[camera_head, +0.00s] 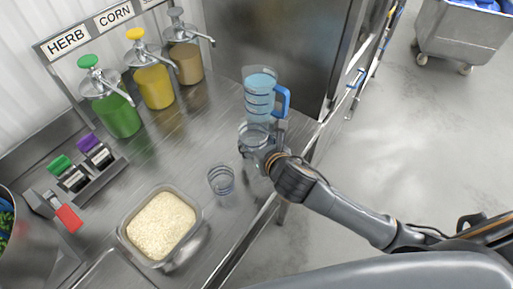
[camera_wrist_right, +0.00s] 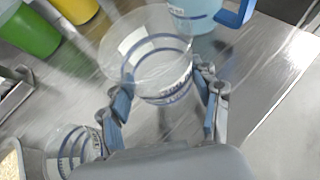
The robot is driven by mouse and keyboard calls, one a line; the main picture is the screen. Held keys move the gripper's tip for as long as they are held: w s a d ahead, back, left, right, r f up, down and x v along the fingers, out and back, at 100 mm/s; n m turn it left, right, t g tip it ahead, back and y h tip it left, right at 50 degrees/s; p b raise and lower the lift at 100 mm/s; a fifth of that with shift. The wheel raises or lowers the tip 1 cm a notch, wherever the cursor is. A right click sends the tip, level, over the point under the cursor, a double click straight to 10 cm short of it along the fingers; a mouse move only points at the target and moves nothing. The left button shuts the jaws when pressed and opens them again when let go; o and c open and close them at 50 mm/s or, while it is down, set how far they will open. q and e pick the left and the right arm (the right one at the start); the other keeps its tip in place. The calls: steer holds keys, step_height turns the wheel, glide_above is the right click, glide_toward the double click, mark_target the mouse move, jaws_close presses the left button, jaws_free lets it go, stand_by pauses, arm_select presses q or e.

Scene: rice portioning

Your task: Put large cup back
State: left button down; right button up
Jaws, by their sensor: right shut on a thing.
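The large cup (camera_head: 251,134) is clear with blue ring markings and stands roughly upright in my right gripper (camera_head: 262,153). In the right wrist view the cup (camera_wrist_right: 150,55) sits between the two blue-padded fingers of the gripper (camera_wrist_right: 164,92), which are shut on it. I cannot tell whether its base touches the counter. A smaller clear cup (camera_head: 221,181) stands apart on the counter, nearer the rice tub; it also shows in the right wrist view (camera_wrist_right: 72,150). My left gripper is not in view.
A blue-handled pitcher of water (camera_head: 260,92) stands just behind the large cup. A rice tub (camera_head: 126,236) is at the front. Pump bottles, green (camera_head: 117,115), yellow (camera_head: 154,87) and tan (camera_head: 188,62), line the back left. The counter's middle (camera_head: 190,135) is clear.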

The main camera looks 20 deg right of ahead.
step_height(320, 180, down, 3)
steer(key=shift+r, duration=0.15)
steer(key=shift+f, duration=0.3)
steer(key=o, duration=1.3)
steer(key=shift+c, duration=0.2)
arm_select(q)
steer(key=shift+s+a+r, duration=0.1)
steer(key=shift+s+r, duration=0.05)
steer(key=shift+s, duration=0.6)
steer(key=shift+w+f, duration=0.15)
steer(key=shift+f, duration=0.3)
arm_select(e)
steer(key=v, duration=1.2)
steer(key=shift+r, duration=0.2)
